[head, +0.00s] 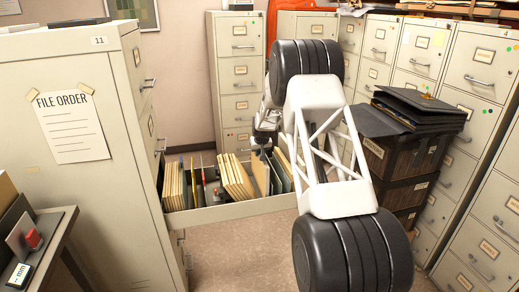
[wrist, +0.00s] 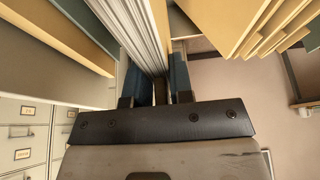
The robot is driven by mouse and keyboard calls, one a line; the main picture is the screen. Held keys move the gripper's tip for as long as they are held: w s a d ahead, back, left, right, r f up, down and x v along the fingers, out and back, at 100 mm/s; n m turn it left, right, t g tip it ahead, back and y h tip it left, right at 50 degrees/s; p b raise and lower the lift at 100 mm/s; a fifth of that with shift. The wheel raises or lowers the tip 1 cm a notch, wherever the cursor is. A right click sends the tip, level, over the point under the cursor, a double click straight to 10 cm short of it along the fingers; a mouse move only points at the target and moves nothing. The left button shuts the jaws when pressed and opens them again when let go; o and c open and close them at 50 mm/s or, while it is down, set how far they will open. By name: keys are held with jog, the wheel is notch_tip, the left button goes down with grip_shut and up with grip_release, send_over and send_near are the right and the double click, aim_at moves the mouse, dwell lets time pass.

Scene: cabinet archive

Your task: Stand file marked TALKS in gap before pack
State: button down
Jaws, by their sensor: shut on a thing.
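My gripper (wrist: 158,92) is shut on a file (wrist: 160,68), whose edge shows tan between the two dark blue fingers in the wrist view. No TALKS marking can be read. Whether the held file touches anything in the drawer cannot be told.
The cabinet with the FILE ORDER sheet (head: 66,124) stands at the left of the drawer. Dark boxes topped with black folders (head: 415,108) stand at the right. A side table with a stamp (head: 33,239) is at lower left. Open floor (head: 240,255) lies before the drawer.

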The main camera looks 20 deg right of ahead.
jog(key=shift+f, duration=2.35)
jog(key=c, duration=0.9)
grip_release()
jog(key=shift+f, duration=0.1)
jog(key=shift+v, duration=3.55)
jog(key=shift+v, duration=3.9)
